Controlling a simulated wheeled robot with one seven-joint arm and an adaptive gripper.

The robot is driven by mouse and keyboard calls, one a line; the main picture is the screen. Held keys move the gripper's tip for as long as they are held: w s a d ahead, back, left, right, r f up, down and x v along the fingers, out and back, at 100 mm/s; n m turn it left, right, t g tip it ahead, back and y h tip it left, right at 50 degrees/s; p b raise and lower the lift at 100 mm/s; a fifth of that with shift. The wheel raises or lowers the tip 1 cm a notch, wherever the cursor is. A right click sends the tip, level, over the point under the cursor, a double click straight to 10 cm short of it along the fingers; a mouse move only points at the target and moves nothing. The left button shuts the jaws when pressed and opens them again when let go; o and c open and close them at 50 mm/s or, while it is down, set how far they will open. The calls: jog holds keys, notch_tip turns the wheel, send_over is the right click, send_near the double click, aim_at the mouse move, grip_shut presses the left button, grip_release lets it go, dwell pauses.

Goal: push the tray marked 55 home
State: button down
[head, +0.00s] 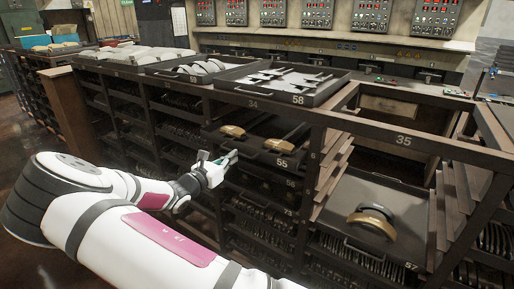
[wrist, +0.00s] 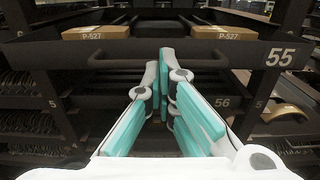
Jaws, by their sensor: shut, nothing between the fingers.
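The tray marked 55 (head: 282,163) is a dark metal tray in the middle column of the rack. Its open top shows, with brake shoes (head: 277,145) in it. In the wrist view its front panel (wrist: 250,52) spans the picture, with a bar handle (wrist: 110,64) across it and two brown P-527 labelled pieces (wrist: 95,32) behind the front edge. My gripper (head: 230,158) is shut and empty at the tray's front. In the wrist view its fingertips (wrist: 167,62) overlap the middle of the handle and panel; I cannot tell whether they touch.
Tray 56 (wrist: 222,101) lies just below. Tray 57 (head: 400,258), lower right, stands out with a brass-coloured shoe (head: 373,220) on it. Tray 58 (head: 270,92) sits on top of the rack. An empty-looking bay 35 (head: 400,110) is at right.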

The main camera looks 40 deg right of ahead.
aim_at(244, 152)
jog(key=shift+s+f+x, duration=0.1)
jog(key=shift+f+x, duration=0.05)
jog(key=shift+x, duration=0.6)
jog(key=shift+s+f+x, duration=0.1)
jog(key=shift+f+x, duration=0.05)
jog(key=shift+x, duration=0.6)
jog(key=shift+s+f+x, duration=0.1)
jog(key=shift+f+x, duration=0.05)
jog(key=shift+x, duration=0.6)
jog(key=shift+w+r+x, duration=0.1)
jog(key=shift+r+x, duration=0.1)
jog(key=shift+x, duration=1.2)
jog(key=shift+w+r+x, duration=0.15)
jog(key=shift+x, duration=1.3)
jog(key=shift+p+v, duration=1.05)
jog(key=shift+v, duration=3.2)
jog(key=shift+w, duration=0.1)
